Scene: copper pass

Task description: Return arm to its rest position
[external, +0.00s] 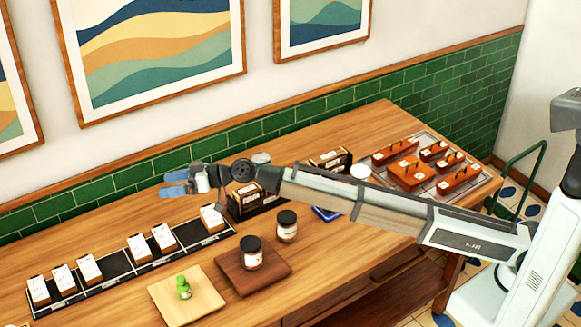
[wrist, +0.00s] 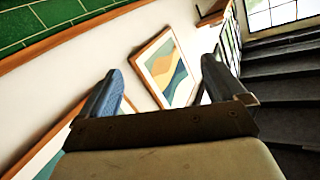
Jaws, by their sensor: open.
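My gripper (external: 176,183) is at the end of my outstretched arm, raised above the wooden counter in the external view. Its blue-tipped fingers point left, toward the tiled wall. In the wrist view my gripper (wrist: 163,85) has its two fingers spread wide apart, with nothing between them. Behind the fingers are a framed picture (wrist: 167,66) and the white wall. Part of the counter behind my arm is hidden in the external view.
Below are a black rack (external: 150,262) with several white-labelled packets, a dark board (external: 268,282) with a jar (external: 251,253), another jar (external: 287,227), and a light board (external: 170,311) with a green figure (external: 183,287). A tray (external: 489,177) holds several orange-brown blocks at right.

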